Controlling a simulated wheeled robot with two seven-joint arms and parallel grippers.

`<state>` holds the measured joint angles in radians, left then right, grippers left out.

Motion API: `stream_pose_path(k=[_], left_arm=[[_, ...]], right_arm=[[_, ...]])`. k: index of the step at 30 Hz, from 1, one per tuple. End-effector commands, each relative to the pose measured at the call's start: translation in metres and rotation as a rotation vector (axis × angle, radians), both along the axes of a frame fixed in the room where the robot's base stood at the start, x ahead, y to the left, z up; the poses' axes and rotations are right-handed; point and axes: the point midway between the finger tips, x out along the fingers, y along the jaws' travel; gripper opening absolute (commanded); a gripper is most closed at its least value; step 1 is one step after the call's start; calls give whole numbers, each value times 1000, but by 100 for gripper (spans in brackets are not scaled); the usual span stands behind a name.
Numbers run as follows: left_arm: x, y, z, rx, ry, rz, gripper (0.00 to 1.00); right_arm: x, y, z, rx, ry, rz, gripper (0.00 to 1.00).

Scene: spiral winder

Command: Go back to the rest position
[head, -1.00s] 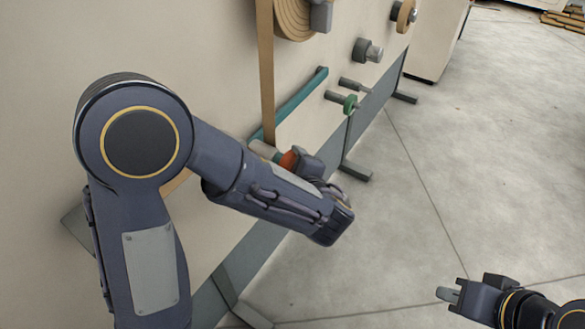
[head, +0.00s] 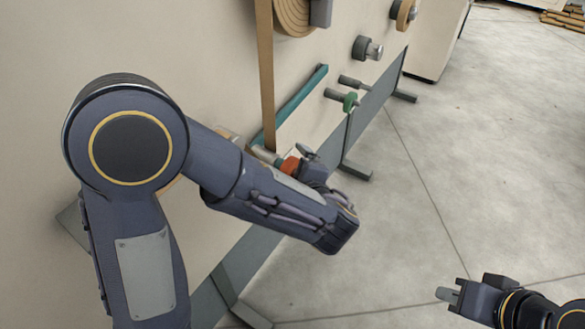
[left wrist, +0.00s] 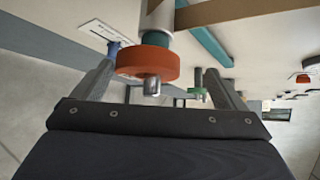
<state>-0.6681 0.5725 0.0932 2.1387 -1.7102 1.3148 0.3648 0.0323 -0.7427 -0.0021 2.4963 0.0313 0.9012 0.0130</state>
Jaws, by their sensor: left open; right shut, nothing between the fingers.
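My left gripper (head: 304,158) is open beside the machine's lower spindle, partly hidden by my own forearm. An orange-red disc (left wrist: 148,62) with a short metal tip sits on that spindle. In the left wrist view it shows ahead of and between the spread fingers, with no finger visibly closed on it. It also shows in the head view (head: 289,166), partly hidden behind the gripper. My right gripper (head: 448,295) is shut and empty, low at the right over bare floor.
The cream machine panel (head: 225,50) stands close along my left arm. A teal bar (head: 295,105), a green ring (head: 350,103) on a peg and a grey knob (head: 362,48) stick out from it. A brown strip (head: 265,70) hangs down. The grey floor (head: 480,170) at right is clear.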

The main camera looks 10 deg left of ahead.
Motion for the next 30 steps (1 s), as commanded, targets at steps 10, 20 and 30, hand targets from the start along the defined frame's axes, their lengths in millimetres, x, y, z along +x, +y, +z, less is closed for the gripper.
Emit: stream_pose_path(k=[10,20,30], left_arm=[[-43,-24,22,-1,-3,-2,93],[-54,10,23,-63,56,112,93],[-165,141,-7,-730,377,761,93]], right_arm=[[0,0,7,0,0,0,0],[0,0,7,0,0,0,0],[0,0,7,0,0,0,0]])
